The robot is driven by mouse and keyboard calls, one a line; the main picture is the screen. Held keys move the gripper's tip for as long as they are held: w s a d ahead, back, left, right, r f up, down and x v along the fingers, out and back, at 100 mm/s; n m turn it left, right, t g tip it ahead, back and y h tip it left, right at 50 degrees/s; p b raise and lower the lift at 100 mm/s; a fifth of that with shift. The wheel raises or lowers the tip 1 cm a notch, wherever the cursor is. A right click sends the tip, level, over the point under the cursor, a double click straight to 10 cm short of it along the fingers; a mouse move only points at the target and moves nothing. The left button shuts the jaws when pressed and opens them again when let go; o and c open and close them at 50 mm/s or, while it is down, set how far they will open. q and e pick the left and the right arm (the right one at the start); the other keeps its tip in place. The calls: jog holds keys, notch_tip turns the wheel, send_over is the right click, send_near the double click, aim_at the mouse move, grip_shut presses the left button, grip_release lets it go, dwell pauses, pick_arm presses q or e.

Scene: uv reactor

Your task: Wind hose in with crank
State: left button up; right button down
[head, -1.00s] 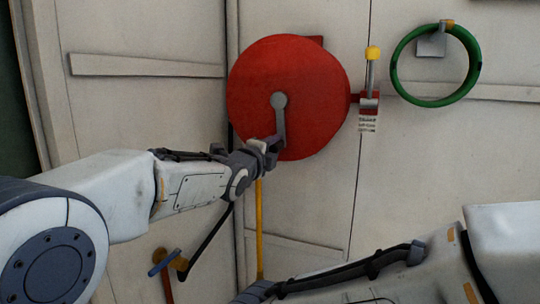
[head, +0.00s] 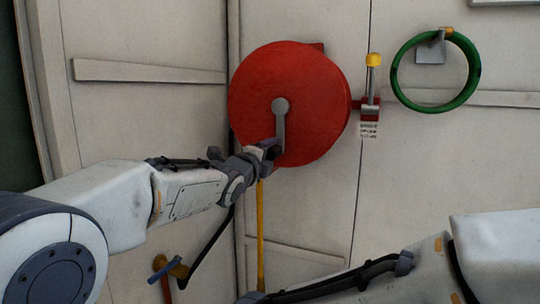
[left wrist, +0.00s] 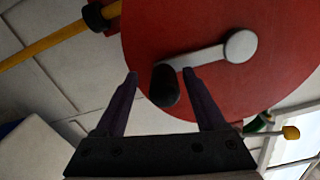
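The round red reel (head: 310,80) is on the pale wall. Its grey crank arm (head: 281,130) points down from the hub. In the left wrist view the crank's black handle (left wrist: 165,86) lies between the two fingers of my left gripper (left wrist: 161,76), with a gap showing beside it. My left gripper (head: 270,149) is open around the handle. A straight yellow length (head: 260,225), apparently the hose, hangs below the reel; it also shows in the left wrist view (left wrist: 45,43). My right gripper is out of view; its arm crosses the lower right.
A yellow-topped lever on a red bracket (head: 370,100) is right of the reel. A green ring (head: 400,88) hangs on a grey bracket farther right. A blue-handled valve (head: 170,268) is at the lower left, near a dark line running down the wall.

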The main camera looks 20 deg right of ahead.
pick_arm(q)
jog(key=shift+s+a+b, duration=0.25)
jog(key=shift+s+b, duration=0.1)
jog(key=shift+s, duration=0.05)
jog(key=b+v, duration=0.3)
jog(key=v, duration=0.6)
jog(key=shift+s+a, duration=0.15)
jog(key=shift+s, duration=0.05)
